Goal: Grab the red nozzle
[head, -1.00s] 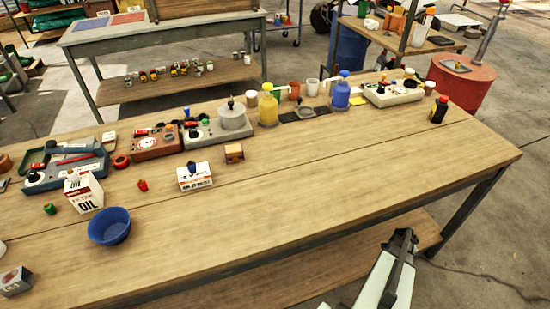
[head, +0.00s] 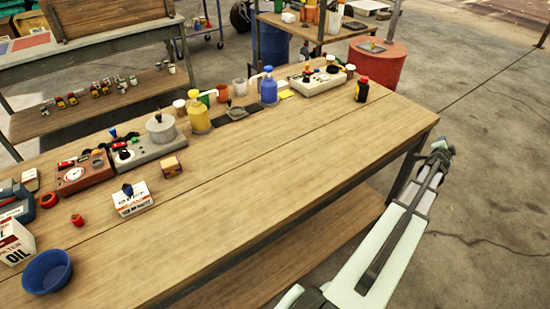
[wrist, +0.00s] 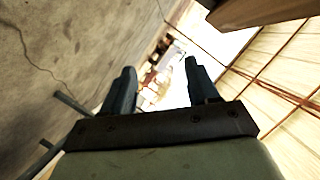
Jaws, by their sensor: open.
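A small red piece (head: 77,219), which looks like the red nozzle, stands on the wooden workbench (head: 240,215) at the left in the head view. It is between the oil carton (head: 14,243) and the white-and-red box (head: 132,199). My gripper (head: 440,150) is off the bench's right end, far from the red piece. In the wrist view my gripper (wrist: 158,75) shows two dark fingers apart with nothing between them. I cannot make out the red piece in the wrist view.
A blue bowl (head: 47,271) sits near the front left. A red ring (head: 49,199) lies behind the red piece. Yellow (head: 198,113) and blue (head: 268,88) bottles and control boxes line the back. The bench's front right is clear.

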